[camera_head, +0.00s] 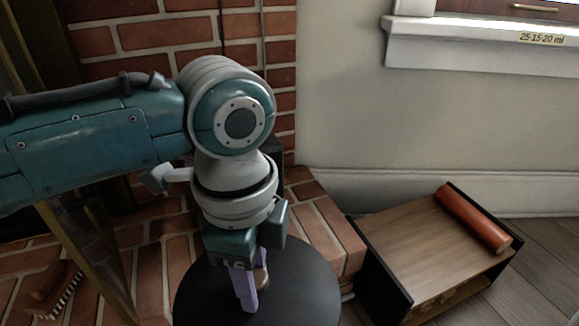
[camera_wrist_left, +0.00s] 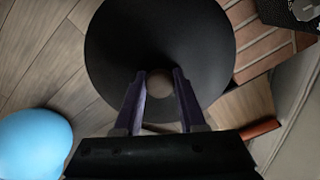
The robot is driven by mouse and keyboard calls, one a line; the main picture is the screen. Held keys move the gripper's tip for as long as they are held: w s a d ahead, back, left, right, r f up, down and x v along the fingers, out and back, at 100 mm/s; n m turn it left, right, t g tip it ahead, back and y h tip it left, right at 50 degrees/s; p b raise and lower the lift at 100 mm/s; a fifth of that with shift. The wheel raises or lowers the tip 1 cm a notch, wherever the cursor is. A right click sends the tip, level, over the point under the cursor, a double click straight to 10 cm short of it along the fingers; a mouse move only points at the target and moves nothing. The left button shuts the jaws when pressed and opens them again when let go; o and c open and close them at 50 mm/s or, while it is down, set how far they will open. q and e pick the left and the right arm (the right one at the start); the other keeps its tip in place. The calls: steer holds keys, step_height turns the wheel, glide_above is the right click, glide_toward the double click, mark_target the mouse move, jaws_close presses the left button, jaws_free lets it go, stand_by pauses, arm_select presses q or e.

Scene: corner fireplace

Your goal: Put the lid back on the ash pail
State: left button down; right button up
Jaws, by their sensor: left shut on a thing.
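The lid (camera_head: 310,295) is a wide, round, dark disc at the bottom centre of the head view. It also fills the upper middle of the wrist view (camera_wrist_left: 115,45). Its small pale brown knob (camera_wrist_left: 159,84) stands at its centre. My left gripper (camera_head: 252,292) points down, with its purple fingers shut on the knob, one on each side in the wrist view (camera_wrist_left: 159,78). I cannot make out the ash pail; the lid may hide it, and I cannot tell whether the lid rests on anything. My right gripper is not in view.
A low wooden stand (camera_head: 430,245) with black sides holds a red-orange roll (camera_head: 473,218) at right. A brush (camera_head: 50,290) lies on the brick hearth (camera_head: 330,225) at left. A light blue rounded thing (camera_wrist_left: 35,143) is at the wrist view's lower left. Plank floor shows at far right.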

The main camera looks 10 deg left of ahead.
arm_select(q)
steer(key=s+f+m+b, duration=0.1)
steer(key=f+m+b, duration=0.1)
steer(key=f+b, duration=0.6)
steer(key=s+f+m+b, duration=0.2)
steer(key=f+b, duration=0.5)
steer(key=f, duration=0.9)
steer(key=shift+s+d+m+b, duration=0.25)
steer(key=shift+d+m+b, duration=0.05)
steer(key=shift+d+b, duration=0.1)
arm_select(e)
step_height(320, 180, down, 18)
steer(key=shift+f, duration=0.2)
arm_select(q)
steer(key=shift+p, duration=0.55)
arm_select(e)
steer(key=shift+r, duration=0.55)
arm_select(q)
steer(key=shift+f, duration=0.25)
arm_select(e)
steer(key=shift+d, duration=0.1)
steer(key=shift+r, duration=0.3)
arm_select(q)
jaws_free()
